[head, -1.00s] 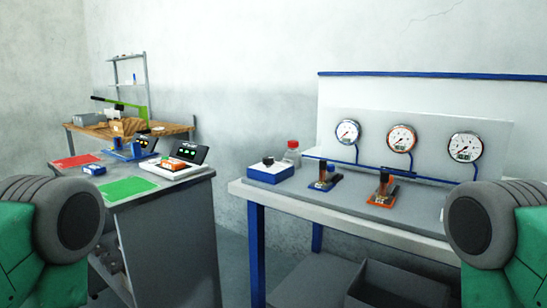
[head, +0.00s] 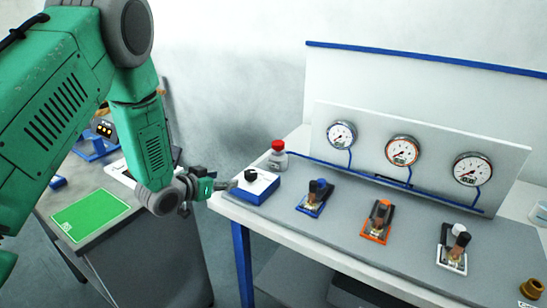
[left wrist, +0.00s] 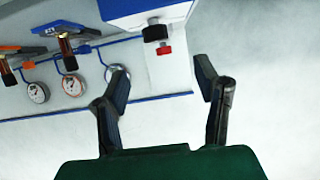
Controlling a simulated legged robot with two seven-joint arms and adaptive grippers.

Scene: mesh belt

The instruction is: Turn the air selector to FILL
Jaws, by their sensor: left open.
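A blue box with a white top (head: 262,192) and a black knob (head: 251,174) stands at the left end of the bench; it seems to be the air selector. No FILL mark is legible. My left gripper (head: 228,186) is just left of the box, open and empty, apart from the knob as far as I can tell. In the left wrist view the open fingers (left wrist: 161,78) point toward the knob (left wrist: 155,33) and the box (left wrist: 148,10), which lie beyond the fingertips, upside down. My right gripper is not in view.
A red-capped bottle (head: 278,156) stands close behind the box. Blue (head: 315,197), orange (head: 378,220) and white (head: 454,247) valve stations stand to the right. Three gauges (head: 402,151) are on a panel behind. A side table with a green mat (head: 90,214) is at left.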

